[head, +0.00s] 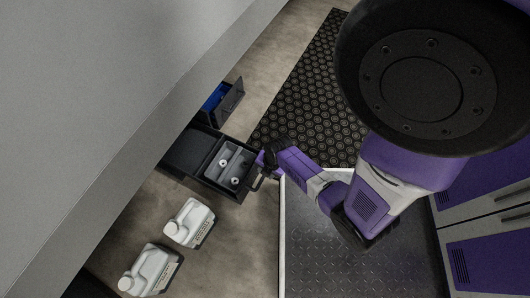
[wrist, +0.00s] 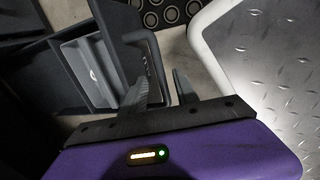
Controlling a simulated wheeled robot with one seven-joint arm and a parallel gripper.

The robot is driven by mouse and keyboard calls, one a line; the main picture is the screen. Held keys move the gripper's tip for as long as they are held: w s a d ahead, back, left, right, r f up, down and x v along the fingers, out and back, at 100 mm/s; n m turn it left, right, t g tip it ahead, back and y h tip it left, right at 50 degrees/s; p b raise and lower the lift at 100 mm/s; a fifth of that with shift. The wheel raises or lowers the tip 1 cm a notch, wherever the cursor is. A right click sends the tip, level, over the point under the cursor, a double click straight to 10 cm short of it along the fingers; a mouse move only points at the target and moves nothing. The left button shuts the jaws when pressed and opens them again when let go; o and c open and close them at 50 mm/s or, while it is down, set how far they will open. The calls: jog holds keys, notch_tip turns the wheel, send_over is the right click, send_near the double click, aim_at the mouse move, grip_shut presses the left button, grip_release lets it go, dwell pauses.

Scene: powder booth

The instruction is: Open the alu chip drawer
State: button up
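A dark drawer (head: 206,181) stands pulled out from under the grey cabinet in the head view, with a grey insert (head: 229,166) holding small round pale parts. The drawer also shows at the left of the wrist view (wrist: 99,75). No label is readable, so I cannot confirm it is the alu chip drawer. Its dark bar handle (wrist: 155,62) faces my gripper. My gripper (wrist: 160,88) is at the drawer's front, its two fingers apart, with the handle's lower end between them. A gap shows between the handle and the right finger.
A second dark drawer (head: 231,101) with blue contents stands open behind. Two white jugs (head: 188,223) (head: 151,270) stand on the floor at lower left. A black studded mat (head: 310,95) and a white-edged metal plate (head: 310,255) lie to the right. Purple-fronted cabinets (head: 490,265) stand at far right.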

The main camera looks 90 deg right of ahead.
jog(key=r, duration=0.1)
jog(key=r+p, duration=0.1)
jog(key=r, duration=0.2)
jog(key=shift+s+a+r, duration=0.25)
jog(key=shift+s+r, duration=0.1)
jog(key=shift+s, duration=0.05)
jog(key=shift+s, duration=0.1)
